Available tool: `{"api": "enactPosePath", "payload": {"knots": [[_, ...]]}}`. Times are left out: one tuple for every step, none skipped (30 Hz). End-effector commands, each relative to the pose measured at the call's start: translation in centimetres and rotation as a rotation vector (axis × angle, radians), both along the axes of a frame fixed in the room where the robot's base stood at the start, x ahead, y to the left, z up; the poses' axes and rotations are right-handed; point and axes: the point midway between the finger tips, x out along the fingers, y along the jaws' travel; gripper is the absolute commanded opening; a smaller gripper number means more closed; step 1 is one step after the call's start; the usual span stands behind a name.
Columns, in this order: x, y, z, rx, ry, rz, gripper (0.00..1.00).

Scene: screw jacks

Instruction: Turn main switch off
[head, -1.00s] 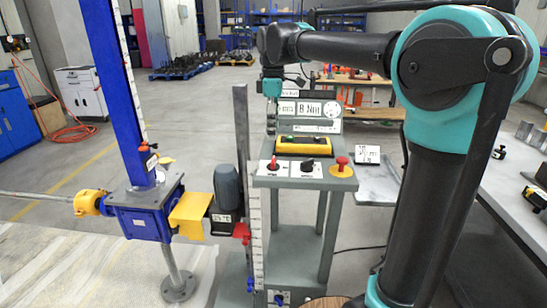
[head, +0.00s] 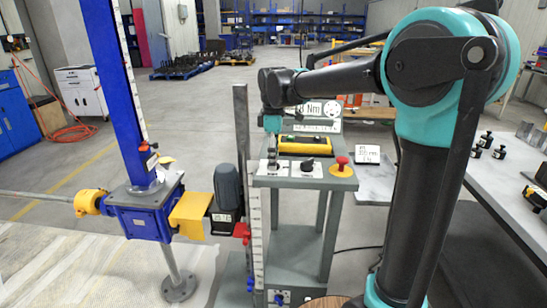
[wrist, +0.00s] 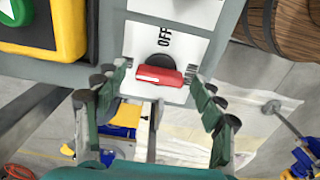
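The main switch (wrist: 160,75) has a red handle on a dark round base, on a white plate marked OFF. In the wrist view the handle lies crosswise between the two green fingers of my gripper (wrist: 158,82). The fingers are apart, one at each end of the handle; I cannot tell whether they touch it. In the head view my gripper (head: 272,158) points down over the left white plate (head: 265,168) of the grey panel and hides most of the switch.
A black knob (head: 308,165) and a red emergency button on yellow (head: 342,163) sit right of the switch. A yellow box (head: 305,144) stands behind them. A blue screw jack (head: 150,208) and its grey motor (head: 228,187) stand to the left.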

Motion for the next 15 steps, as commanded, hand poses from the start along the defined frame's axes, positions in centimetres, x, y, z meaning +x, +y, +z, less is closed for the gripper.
{"api": "enactPosePath", "payload": {"knots": [[0.0, 0.0, 0.01, 0.0, 0.0, 0.0, 0.63], [0.0, 0.0, 0.01, 0.0, 0.0, 0.0, 0.59], [0.0, 0.0, 0.01, 0.0, 0.0, 0.0, 0.54], [0.0, 0.0, 0.02, 0.0, 0.0, 0.0, 0.5], [0.0, 0.0, 0.02, 0.0, 0.0, 0.0, 0.47], [0.0, 0.0, 0.02, 0.0, 0.0, 0.0, 0.42], [0.0, 0.0, 0.02, 0.0, 0.0, 0.0, 0.38], [0.0, 0.0, 0.02, 0.0, 0.0, 0.0, 0.34], [0.0, 0.0, 0.02, 0.0, 0.0, 0.0, 0.29], [0.0, 0.0, 0.02, 0.0, 0.0, 0.0, 0.26], [0.0, 0.0, 0.02, 0.0, 0.0, 0.0, 0.22], [0.0, 0.0, 0.03, 0.0, 0.0, 0.0, 0.19], [0.0, 0.0, 0.03, 0.0, 0.0, 0.0, 0.19], [0.0, 0.0, 0.03, 0.0, 0.0, -0.001, 0.19], [0.0, 0.0, 0.03, 0.0, 0.0, -0.003, 0.19]]}}
